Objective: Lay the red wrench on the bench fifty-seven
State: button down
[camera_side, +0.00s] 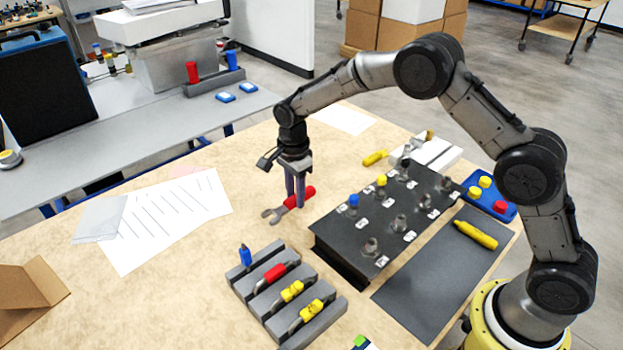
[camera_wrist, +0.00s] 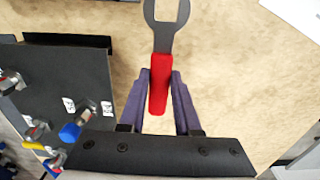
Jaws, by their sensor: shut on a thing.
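The red wrench, with a red handle and a grey open-ended head, is at my gripper in the side view (camera_side: 272,214) and the wrist view (camera_wrist: 160,92). My gripper (camera_side: 295,203) is shut on its red handle, and the two purple fingers also show in the wrist view (camera_wrist: 161,78). The head points left in the side view and away from my gripper in the wrist view. The wrench is at or just above the wooden bench (camera_side: 200,265); I cannot tell if it touches. Part of the handle is hidden by the fingers.
A black panel (camera_side: 345,246) with knobs and labels stands right of my gripper. A grey slotted rack (camera_side: 258,268) holds coloured-handled tools in front. Papers (camera_side: 170,225) lie to the left. A dark mat (camera_side: 425,290) carries a yellow tool (camera_side: 476,235). Bench between papers and rack is clear.

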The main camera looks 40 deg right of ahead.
aim_at(296, 224)
jog(key=shift+a+f, duration=0.1)
jog(key=shift+a, duration=0.1)
jog(key=shift+f, duration=2.95)
jog(key=shift+f, duration=0.4)
jog(key=c, duration=0.5)
grip_release()
jog(key=shift+c, duration=0.2)
